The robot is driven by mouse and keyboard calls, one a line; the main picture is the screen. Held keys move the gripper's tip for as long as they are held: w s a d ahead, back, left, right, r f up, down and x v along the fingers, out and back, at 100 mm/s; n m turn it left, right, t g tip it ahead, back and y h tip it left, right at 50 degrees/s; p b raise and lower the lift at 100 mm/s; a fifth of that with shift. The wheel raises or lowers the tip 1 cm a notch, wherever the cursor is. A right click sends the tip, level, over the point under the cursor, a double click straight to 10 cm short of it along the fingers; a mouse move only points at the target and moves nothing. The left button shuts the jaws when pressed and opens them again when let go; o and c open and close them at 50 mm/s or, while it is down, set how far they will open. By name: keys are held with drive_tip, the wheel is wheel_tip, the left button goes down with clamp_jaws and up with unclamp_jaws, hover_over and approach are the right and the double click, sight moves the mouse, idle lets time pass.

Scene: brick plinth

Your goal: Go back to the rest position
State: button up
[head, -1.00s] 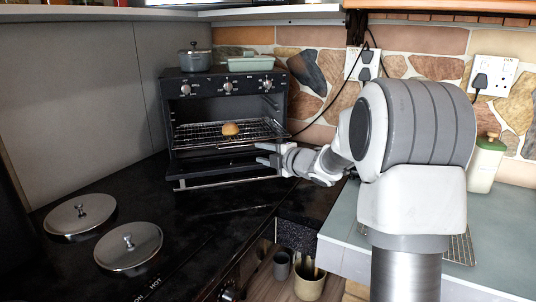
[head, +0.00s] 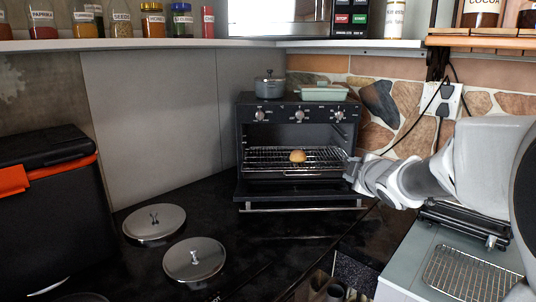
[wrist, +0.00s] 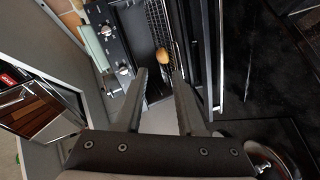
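My gripper (head: 350,168) is at the right front of the black toaster oven (head: 242,128) in the head view. In the wrist view its two fingers (wrist: 160,88) stand apart with nothing between them, so it is open and empty. The oven door (head: 300,204) is folded down. A small brown bread roll (head: 297,156) rests on the oven's wire rack (head: 265,155); the roll also shows beyond the fingertips in the wrist view (wrist: 162,57).
A grey pot (head: 269,87) and a pale green dish (head: 323,93) stand on the oven. Two round metal lids (head: 154,221) (head: 194,259) lie on the dark counter. A wire cooling rack (head: 470,275) lies at right. A shelf with jars (head: 122,22) runs above.

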drive_tip(key=s+a+m+g+p, duration=0.2)
drive_tip(key=s+m+g, duration=0.1)
drive_tip(key=s, duration=0.8)
drive_tip(key=s+a+m+g+p, duration=0.2)
drive_tip(key=s+m, duration=0.4)
drive_tip(key=s, duration=0.5)
drive_tip(key=s+a+m+g+p, duration=0.3)
drive_tip(key=s+a+m, duration=0.1)
drive_tip(key=s, duration=0.7)
drive_tip(key=shift+s+a+m+g, duration=0.25)
drive_tip(key=shift+m+g, duration=0.15)
drive_tip(key=shift+m, duration=0.1)
